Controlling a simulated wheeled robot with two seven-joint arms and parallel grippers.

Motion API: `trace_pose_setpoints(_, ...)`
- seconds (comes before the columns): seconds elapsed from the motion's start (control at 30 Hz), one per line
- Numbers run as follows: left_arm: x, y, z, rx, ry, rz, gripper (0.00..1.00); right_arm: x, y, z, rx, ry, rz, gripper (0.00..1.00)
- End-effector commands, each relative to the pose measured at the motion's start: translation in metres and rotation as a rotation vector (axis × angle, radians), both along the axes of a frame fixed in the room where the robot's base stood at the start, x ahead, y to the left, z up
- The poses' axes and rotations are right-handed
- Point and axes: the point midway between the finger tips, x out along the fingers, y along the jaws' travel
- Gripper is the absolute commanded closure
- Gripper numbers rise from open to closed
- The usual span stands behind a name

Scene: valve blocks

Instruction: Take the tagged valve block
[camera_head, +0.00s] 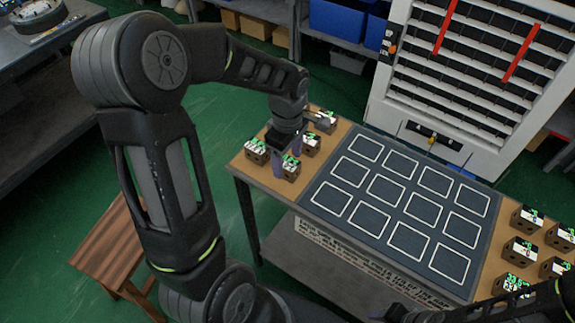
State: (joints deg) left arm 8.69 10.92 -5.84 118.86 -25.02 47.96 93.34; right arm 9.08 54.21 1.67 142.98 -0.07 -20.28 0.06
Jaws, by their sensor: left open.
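Valve blocks, brown with black, white and green tops, stand at both ends of the table. On the left end are a left block (256,151), a front block (290,168), a right block (311,146) and a back block (325,122). My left gripper (286,157) is open, pointing down among these blocks, its fingers close to the front block. I cannot tell whether it touches any. On the right end are several more, among them one block (526,219) and another (518,251). I cannot make out which block bears the tag. My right gripper (393,313) is partly visible at the bottom edge.
A dark mat (378,165) with empty white-outlined squares covers the middle of the table. A white slatted rack (470,70) with red strips stands behind. A wooden stool (110,245) is at the lower left. Shelves with blue bins (338,20) stand at the back.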

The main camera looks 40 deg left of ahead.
Motion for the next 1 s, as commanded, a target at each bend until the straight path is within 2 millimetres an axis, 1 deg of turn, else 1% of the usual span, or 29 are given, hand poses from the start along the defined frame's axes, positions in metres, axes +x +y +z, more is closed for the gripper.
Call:
trace_pose_setpoints(0.1,-0.001,0.000,-0.015,-0.001,0.004,0.002,0.36,0.000,0.000,0.002,0.000,0.001,0.000,0.64)
trace_pose_setpoints(0.2,0.000,0.000,-0.020,0.000,0.000,0.002,0.36,0.000,0.000,0.002,-0.001,0.001,0.000,0.64)
trace_pose_setpoints(0.77,0.000,0.000,-0.020,0.000,-0.001,0.001,0.36,0.000,0.000,0.002,-0.001,0.001,0.000,0.64)
trace_pose_setpoints(1.0,0.000,0.000,-0.020,0.000,-0.001,0.001,0.55,0.000,0.000,0.002,-0.001,0.001,0.000,0.64)
